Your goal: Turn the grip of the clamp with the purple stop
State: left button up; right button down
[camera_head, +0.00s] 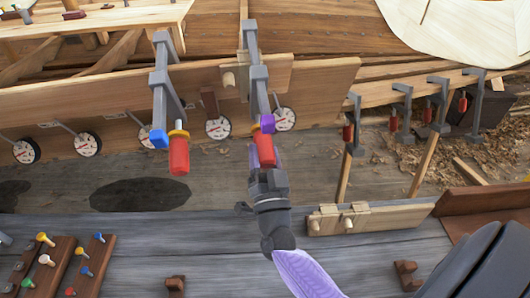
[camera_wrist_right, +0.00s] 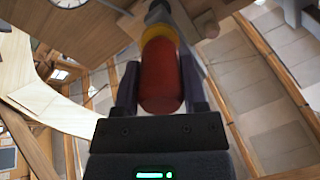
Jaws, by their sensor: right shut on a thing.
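The clamp with the purple stop (camera_head: 267,123) hangs on the hull planks at the middle of the head view. Its bar (camera_head: 259,90) is grey, and its red grip (camera_head: 265,151) points down toward me. My right gripper (camera_head: 260,163) comes up from below and is shut on this red grip. In the right wrist view the red grip (camera_wrist_right: 161,75) sits between the two fingers, with a yellow collar (camera_wrist_right: 160,34) beyond it. A similar clamp with a blue stop (camera_head: 158,139) and its own red grip (camera_head: 179,160) hangs to the left. My left gripper is not in view.
Several round dials (camera_head: 218,128) line the plank's lower edge. More grey clamps with red grips (camera_head: 393,121) hang at the right. A grey bench (camera_head: 150,240) crosses the front, with a rack of coloured pegs (camera_head: 62,262) and a wooden block (camera_head: 370,217).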

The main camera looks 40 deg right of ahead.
jog(key=shift+m, duration=1.6)
jog(key=shift+c, duration=0.7)
grip_release()
jog(key=p+v, duration=0.1)
jog(key=v, duration=0.9)
jog(key=shift+a, duration=0.1)
